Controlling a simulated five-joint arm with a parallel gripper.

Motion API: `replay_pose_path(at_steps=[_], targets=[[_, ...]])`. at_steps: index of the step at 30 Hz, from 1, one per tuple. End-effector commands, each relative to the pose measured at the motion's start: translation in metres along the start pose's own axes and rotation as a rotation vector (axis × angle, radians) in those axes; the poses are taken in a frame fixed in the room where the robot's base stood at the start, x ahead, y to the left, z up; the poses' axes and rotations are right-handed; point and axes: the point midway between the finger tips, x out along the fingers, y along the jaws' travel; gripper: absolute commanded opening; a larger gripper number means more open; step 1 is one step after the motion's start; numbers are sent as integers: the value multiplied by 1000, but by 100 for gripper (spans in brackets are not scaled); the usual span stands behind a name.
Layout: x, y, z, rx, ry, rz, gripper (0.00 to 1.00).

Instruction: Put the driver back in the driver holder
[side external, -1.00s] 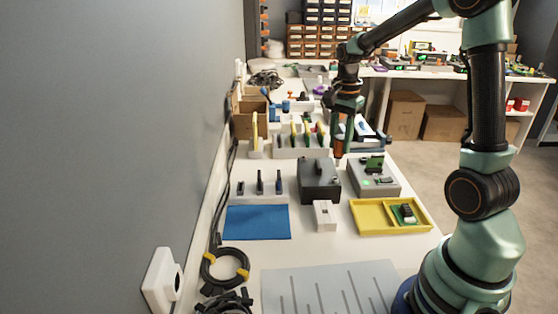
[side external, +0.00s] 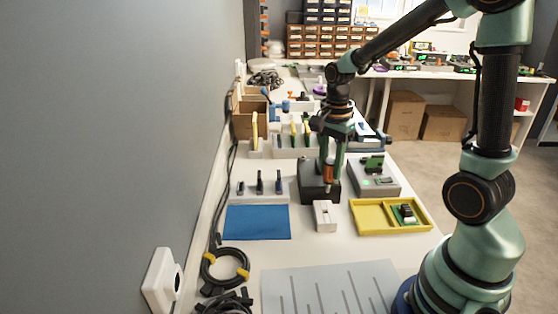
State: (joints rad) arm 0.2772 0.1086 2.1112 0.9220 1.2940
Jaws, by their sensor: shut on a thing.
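The driver (side external: 328,174) has an orange handle and a thin dark shaft pointing down. My gripper (side external: 329,164) is shut on its handle and holds it upright. The driver shows in front of the black box, with its lower end a little above and behind the small white block in the picture. That white block (side external: 325,217) has a dark opening and looks like the driver holder, though I cannot be sure. Nothing is seen standing in it. The driver appears apart from it.
The black box (side external: 308,184) stands just behind the white block. A grey device (side external: 373,178) and a yellow tray (side external: 370,217) are to the right. A tool rack (side external: 285,153) stands behind. A blue mat (side external: 257,222) lies left, a grey mat (side external: 330,290) in front.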

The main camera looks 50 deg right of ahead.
Motion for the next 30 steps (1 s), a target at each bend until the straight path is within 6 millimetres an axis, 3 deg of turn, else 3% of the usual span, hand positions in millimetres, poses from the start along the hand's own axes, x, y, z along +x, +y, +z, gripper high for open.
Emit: replay_pose_path(at_steps=[18,30], targets=[[48,2,3,0,-1,4,0],[51,1,2,0,0,0,0]])
